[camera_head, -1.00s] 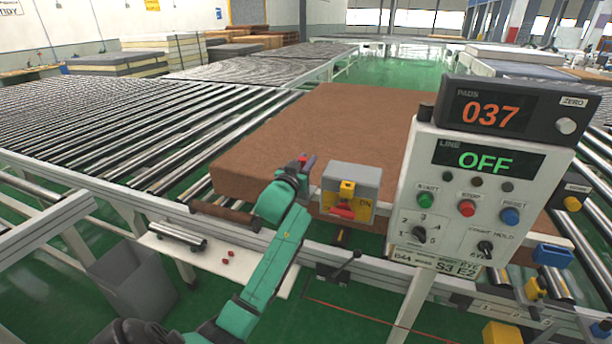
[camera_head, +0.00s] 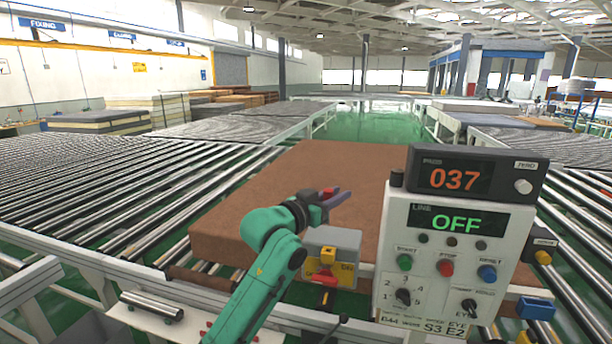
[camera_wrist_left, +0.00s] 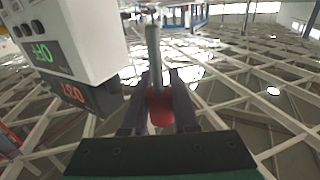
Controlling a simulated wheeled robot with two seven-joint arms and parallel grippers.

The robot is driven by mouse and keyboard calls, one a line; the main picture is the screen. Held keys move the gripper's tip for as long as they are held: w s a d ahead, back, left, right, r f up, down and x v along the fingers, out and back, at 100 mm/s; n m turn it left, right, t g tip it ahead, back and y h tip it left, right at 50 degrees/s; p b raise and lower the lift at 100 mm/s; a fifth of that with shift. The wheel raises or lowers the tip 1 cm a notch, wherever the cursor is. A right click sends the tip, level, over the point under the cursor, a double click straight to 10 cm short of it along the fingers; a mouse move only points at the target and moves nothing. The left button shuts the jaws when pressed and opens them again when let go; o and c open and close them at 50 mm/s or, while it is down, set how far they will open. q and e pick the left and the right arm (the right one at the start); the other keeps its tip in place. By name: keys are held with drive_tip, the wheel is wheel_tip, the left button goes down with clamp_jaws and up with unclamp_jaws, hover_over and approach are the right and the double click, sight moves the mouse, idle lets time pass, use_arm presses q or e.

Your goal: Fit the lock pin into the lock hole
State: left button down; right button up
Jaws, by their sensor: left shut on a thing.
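The lock pin has a red head (camera_head: 327,191) and, in the left wrist view, a grey shaft (camera_wrist_left: 153,50) with the red head between the finger pads. My left gripper (camera_head: 335,197) is shut on it; it also shows in the left wrist view (camera_wrist_left: 158,100). The gripper is held above a grey switch box (camera_head: 345,240) with a yellow piece (camera_head: 327,256) and a red handle (camera_head: 326,279) on its front. The pin appears apart from the box. I cannot make out the lock hole. My right gripper is not in view.
A white control panel (camera_head: 445,225) reading OFF, with a counter (camera_head: 455,180) showing 037 on top, stands close to the right. A brown mattress (camera_head: 330,155) lies behind on the roller conveyor (camera_head: 110,190). A metal roller (camera_head: 150,306) lies on a shelf at lower left.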

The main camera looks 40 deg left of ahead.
use_arm(q)
drive_tip(key=shift+s+d+f+h, duration=0.1)
drive_tip(key=shift+d+h, duration=0.2)
drive_tip(key=shift+d, duration=0.1)
drive_tip(key=b, duration=0.4)
hover_over(336, 245)
wheel_tip(336, 245, down, 6)
drive_tip(key=shift+r, duration=0.1)
drive_tip(key=shift+p, duration=0.5)
idle(1.1)
drive_tip(key=shift+f+b, duration=2.1)
drive_tip(key=shift+f, duration=1.1)
